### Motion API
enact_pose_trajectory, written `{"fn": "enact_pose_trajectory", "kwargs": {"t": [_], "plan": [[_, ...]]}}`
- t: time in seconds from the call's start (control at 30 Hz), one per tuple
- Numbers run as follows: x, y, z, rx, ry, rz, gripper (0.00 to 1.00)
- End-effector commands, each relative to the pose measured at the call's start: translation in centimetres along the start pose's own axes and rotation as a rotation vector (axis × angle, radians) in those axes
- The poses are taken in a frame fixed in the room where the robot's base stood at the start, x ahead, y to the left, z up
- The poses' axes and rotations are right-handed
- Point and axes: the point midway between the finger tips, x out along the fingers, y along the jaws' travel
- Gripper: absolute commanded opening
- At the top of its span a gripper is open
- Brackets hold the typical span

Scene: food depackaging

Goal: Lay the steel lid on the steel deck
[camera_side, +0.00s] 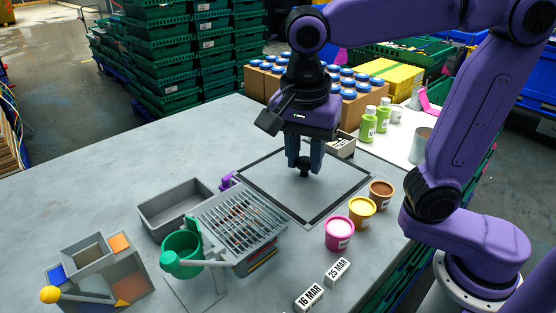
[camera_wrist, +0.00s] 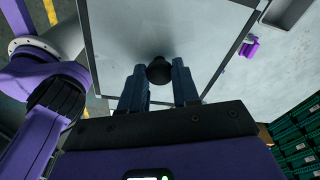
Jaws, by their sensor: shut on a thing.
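The steel lid (camera_side: 275,178) is a flat grey square with a dark rim and a black knob. It fills the upper middle of the wrist view (camera_wrist: 110,50). My gripper (camera_side: 304,168) is shut on the lid's knob, with a finger on either side in the wrist view (camera_wrist: 158,85). The lid looks about level. The grey work surface, which I take as the steel deck (camera_side: 90,185), extends around and under it. I cannot tell the exact gap below the lid. The lid hides part of the surface in the wrist view.
A slatted grill box (camera_side: 240,220), grey tray (camera_side: 150,215) and green cup (camera_side: 180,250) stand left and in front. Pink (camera_side: 339,235), yellow (camera_side: 362,211) and brown (camera_side: 381,194) jars stand close to the right. Bottles (camera_side: 368,125) stand behind. The left surface is clear.

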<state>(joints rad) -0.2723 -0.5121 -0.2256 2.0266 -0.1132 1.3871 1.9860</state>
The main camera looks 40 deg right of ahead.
Motion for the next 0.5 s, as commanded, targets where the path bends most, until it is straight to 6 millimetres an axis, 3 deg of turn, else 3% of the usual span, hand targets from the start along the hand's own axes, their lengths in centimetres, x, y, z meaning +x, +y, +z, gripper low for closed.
{"fn": "enact_pose_trajectory", "kwargs": {"t": [0.23,0.5], "plan": [[-0.9,2.0,-0.4,0.000,0.000,-0.001,0.00],[-1.0,1.8,-0.6,0.002,0.000,0.001,0.00]]}}
